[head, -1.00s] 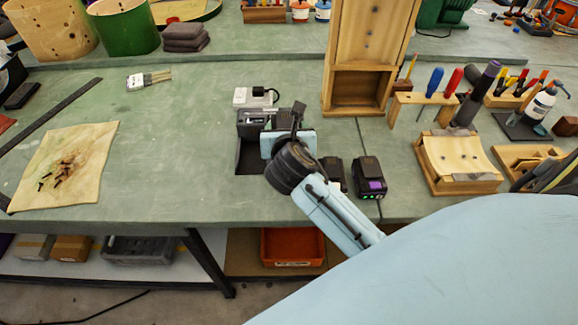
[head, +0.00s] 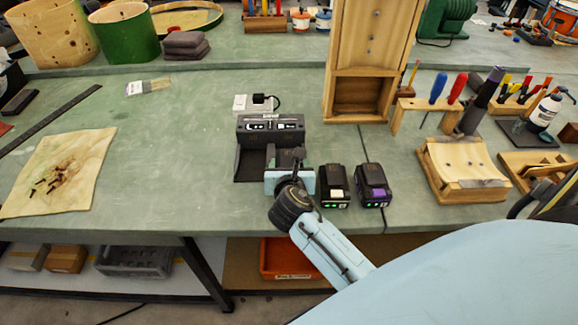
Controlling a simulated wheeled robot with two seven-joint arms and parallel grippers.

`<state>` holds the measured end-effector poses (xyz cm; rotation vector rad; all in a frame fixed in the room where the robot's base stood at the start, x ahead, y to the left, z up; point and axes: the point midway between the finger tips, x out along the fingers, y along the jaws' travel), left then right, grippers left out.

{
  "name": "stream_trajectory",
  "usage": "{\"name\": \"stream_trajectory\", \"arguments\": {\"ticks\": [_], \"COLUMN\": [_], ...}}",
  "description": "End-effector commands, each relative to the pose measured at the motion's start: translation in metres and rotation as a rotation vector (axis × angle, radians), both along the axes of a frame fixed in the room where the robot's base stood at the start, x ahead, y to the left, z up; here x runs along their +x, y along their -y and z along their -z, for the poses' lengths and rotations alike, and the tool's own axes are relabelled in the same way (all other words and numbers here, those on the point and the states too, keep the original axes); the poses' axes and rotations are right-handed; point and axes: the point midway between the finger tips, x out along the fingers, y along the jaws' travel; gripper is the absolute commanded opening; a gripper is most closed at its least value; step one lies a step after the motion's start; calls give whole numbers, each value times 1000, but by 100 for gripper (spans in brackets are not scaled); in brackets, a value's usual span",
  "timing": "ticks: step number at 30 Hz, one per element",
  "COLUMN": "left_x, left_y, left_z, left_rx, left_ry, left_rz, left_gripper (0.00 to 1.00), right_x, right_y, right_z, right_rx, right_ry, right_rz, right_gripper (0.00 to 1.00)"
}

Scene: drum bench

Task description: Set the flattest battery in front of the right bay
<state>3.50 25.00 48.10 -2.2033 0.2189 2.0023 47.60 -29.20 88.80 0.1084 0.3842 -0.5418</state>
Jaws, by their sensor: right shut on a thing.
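The dark charger (head: 270,128) stands mid-bench with two bays side by side and a dark tray in front of the left one. My right gripper (head: 289,170) is low in front of the right bay, shut on a dark battery (head: 290,157) that is mostly hidden behind it. I cannot tell whether this battery touches the bench, and its lights are hidden. A battery with a white label (head: 334,187) and one with a purple label (head: 373,186) stand to the right, each with small green lights. My left gripper is out of view.
A wooden cabinet (head: 371,60) stands behind the batteries. A wooden tool rack (head: 440,106) and a wooden cradle (head: 462,170) are to the right. The bench between cloth and charger is clear.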

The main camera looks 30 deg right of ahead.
Motion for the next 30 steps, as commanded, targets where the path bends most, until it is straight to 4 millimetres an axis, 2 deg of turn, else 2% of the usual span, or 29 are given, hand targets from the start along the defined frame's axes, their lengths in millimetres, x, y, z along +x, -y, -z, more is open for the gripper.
{"name": "stream_trajectory", "arguments": {"ticks": [5,6,11,21,26,30], "left_x": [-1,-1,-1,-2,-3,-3], "left_y": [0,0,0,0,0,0], "left_z": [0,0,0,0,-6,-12], "left_rx": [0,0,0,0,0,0], "left_ry": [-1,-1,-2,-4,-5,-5], "left_rz": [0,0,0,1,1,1], "left_gripper": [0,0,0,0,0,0], "right_x": [1,0,0,0,-20,-44], "right_y": [0,0,0,0,-12,-27], "right_z": [1,3,2,-2,-10,-22], "right_rx": [-1,0,0,1,1,1], "right_ry": [3,-1,0,0,-2,-3], "right_rz": [-1,0,0,0,-1,-1], "right_gripper": [27,66,85,85,85,85]}}
